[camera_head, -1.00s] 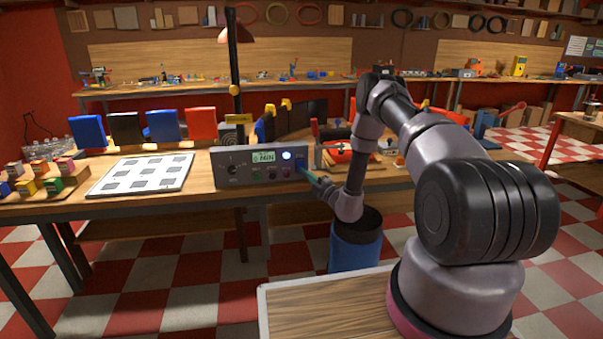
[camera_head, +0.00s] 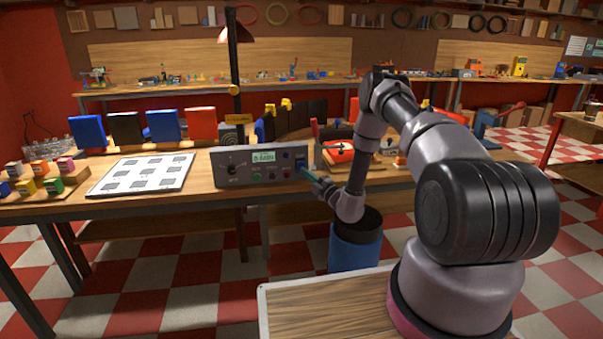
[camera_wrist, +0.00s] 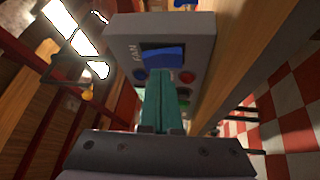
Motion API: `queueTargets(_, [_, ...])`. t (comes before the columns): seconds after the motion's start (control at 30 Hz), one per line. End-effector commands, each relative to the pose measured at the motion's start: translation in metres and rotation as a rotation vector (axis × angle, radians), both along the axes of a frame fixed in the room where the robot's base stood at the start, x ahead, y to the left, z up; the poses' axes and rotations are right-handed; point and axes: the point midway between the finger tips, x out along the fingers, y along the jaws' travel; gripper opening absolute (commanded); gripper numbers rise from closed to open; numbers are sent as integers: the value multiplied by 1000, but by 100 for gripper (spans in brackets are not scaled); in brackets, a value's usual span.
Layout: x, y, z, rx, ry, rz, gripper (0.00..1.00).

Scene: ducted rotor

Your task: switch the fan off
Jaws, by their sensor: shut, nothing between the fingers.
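A grey control box (camera_head: 225,166) stands on the near bench, with a green display (camera_head: 264,156), a knob and several small buttons on its front. Its lamp (camera_head: 287,154) is dark. A blue rocker switch (camera_head: 300,165) is at the right end of the front. In the wrist view the blue switch (camera_wrist: 165,56) sits beside the printed word FAN. My gripper (camera_wrist: 161,84) is shut and empty, its teal fingertips close to the switch; I cannot tell if they touch it. In the head view my gripper (camera_head: 306,173) is at the box's right end.
A white board with grey squares (camera_head: 143,174) lies left of the box. Small coloured boxes (camera_head: 40,176) stand further left. A red-topped item (camera_head: 340,152) is on the bench to the right. A blue bin (camera_head: 355,248) stands below my forearm.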

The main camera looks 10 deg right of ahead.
Motion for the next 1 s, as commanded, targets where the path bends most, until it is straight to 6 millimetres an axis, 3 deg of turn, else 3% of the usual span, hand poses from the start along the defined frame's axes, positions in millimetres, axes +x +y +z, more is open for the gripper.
queueTargets(0.47, [-8, 0, 4, 0, 0, 1, 0])
queueTargets(1.0, [-49, 1, 23, 1, 0, 1, 0])
